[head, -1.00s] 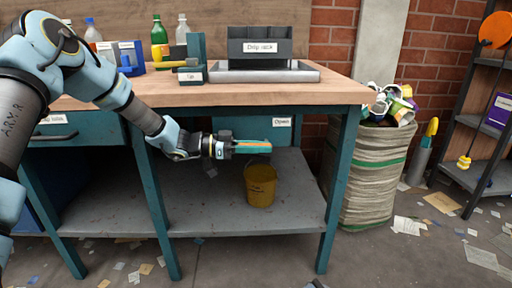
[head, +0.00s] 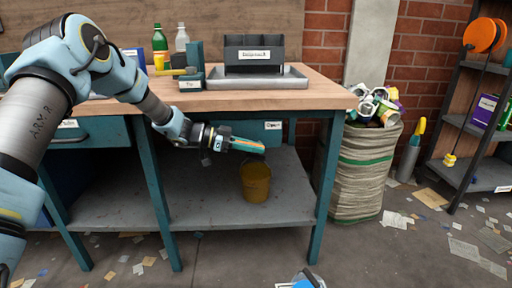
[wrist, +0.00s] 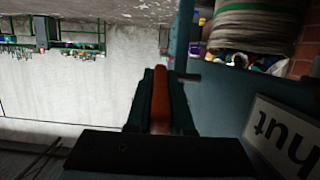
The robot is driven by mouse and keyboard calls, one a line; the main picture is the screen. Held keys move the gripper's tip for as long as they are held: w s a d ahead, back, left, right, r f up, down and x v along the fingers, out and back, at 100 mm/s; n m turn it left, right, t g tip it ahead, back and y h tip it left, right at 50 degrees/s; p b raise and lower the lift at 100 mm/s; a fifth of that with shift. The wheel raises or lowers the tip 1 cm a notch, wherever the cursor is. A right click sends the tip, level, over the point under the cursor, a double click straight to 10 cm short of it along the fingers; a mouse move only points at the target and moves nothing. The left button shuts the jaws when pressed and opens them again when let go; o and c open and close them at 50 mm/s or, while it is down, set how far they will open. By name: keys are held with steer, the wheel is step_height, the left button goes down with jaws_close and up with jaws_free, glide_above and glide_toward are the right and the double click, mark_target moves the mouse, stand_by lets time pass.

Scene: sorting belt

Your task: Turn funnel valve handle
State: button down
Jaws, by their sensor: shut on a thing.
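My gripper (head: 250,147) is in front of the bench, just below the top, pointing right and tilted slightly down. In the wrist view its dark fingers (wrist: 160,84) are closed around a red-orange bar (wrist: 160,112), which appears to be the valve handle. In the head view an orange strip (head: 247,142) shows along the fingers. A blue-teal panel (head: 268,138) with a small white label is behind the gripper. The wrist view shows a white label (wrist: 284,138) reading "hut", cut off at the frame edge. I cannot make out the funnel itself.
The bench top (head: 225,98) holds a tray with a dark bin, and bottles.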

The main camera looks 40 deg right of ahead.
steer(key=c, duration=0.8)
jaws_free()
steer(key=w+a+p, duration=0.1)
steer(key=w+a, duration=0.7)
steer(key=a, duration=0.2)
steer(key=shift+w, duration=0.2)
steer(key=shift+a+r, duration=0.1)
steer(key=shift+c, duration=0.2)
